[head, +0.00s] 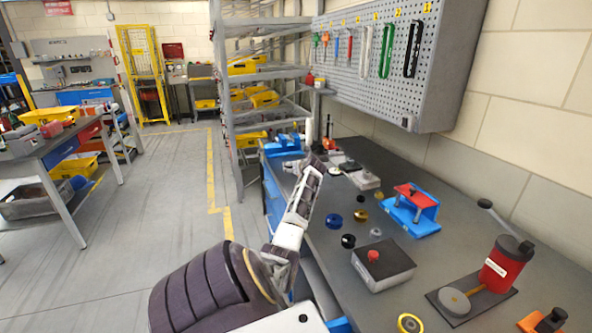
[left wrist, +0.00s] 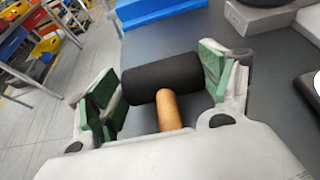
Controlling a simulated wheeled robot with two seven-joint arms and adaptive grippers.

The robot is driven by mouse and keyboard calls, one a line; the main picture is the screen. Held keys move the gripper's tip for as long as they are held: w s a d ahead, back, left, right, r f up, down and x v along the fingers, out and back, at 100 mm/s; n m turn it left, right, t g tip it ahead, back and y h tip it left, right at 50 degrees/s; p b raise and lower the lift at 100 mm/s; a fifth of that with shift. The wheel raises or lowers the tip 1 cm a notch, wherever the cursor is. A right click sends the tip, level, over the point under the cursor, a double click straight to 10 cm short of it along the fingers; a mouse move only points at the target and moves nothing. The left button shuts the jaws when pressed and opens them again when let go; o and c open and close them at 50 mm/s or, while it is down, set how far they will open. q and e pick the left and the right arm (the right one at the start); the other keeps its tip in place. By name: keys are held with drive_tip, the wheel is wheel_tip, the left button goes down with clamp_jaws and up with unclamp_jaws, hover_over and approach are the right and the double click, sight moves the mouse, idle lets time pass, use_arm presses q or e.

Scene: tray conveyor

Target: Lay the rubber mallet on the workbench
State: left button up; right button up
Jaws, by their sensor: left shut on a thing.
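The rubber mallet has a black cylindrical head (left wrist: 160,78) and a light wooden handle (left wrist: 168,110) in the left wrist view. My left gripper (left wrist: 168,85) is shut on the mallet's head, a green pad at each end. The handle runs back toward the palm, its far end hidden. In the head view my left gripper (head: 318,163) is at the back left part of the workbench (head: 455,250), and I cannot make out the mallet there. The dark benchtop also shows in the left wrist view (left wrist: 190,38). I cannot tell whether the mallet touches it. My right gripper is not in view.
A blue vise (head: 285,146) stands at the bench's far left corner. A blue stand with a red top (head: 412,205), a grey box with a red button (head: 382,265) and a red canister (head: 500,268) stand on the bench, with small knobs between. A pegboard (head: 440,80) hangs behind.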

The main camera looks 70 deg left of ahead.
use_arm(q)
drive_tip(key=shift+f, duration=0.5)
drive_tip(key=o, duration=1.3)
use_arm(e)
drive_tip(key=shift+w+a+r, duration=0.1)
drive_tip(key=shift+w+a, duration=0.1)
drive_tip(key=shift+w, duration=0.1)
use_arm(q)
drive_tip(key=shift+f, duration=0.1)
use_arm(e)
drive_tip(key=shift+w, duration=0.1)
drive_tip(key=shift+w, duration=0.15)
